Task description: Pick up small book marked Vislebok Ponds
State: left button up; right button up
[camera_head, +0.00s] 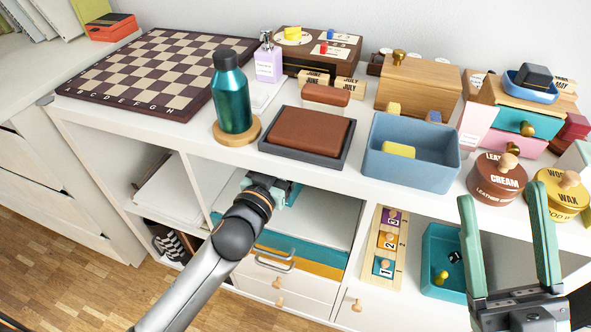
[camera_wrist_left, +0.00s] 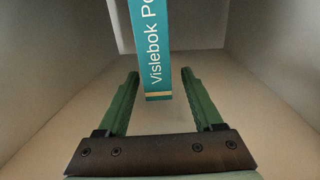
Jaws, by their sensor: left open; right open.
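The small book (camera_wrist_left: 150,50) is teal with a gold band near its end, and its spine reads "Vislebok Po" before the frame cuts it off. It stands inside a pale shelf compartment. My left gripper (camera_wrist_left: 160,74) is open, and the near end of the book shows between its two green fingers, apart from both. In the head view my left gripper (camera_head: 285,190) reaches into the middle compartment under the top, and I cannot make out the book there. My right gripper (camera_head: 502,192) is open and empty at the right, in front of the shelf.
The shelf top holds a chessboard (camera_head: 152,70), teal bottle (camera_head: 232,98), brown block in a grey tray (camera_head: 310,138), blue bin (camera_head: 411,172) and round tins (camera_head: 497,182). Below are a drawer handle (camera_head: 274,264), a numbered board (camera_head: 386,248) and a teal box (camera_head: 440,290).

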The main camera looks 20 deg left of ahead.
pick_arm(q)
jog(key=shift+w+d+b, duration=0.15)
jog(key=shift+w, duration=0.65)
jog(key=shift+w+d+b, duration=0.1)
jog(key=shift+w+b, duration=0.05)
jog(key=shift+w, duration=0.6)
jog(key=shift+c, duration=0.3)
grip_shut()
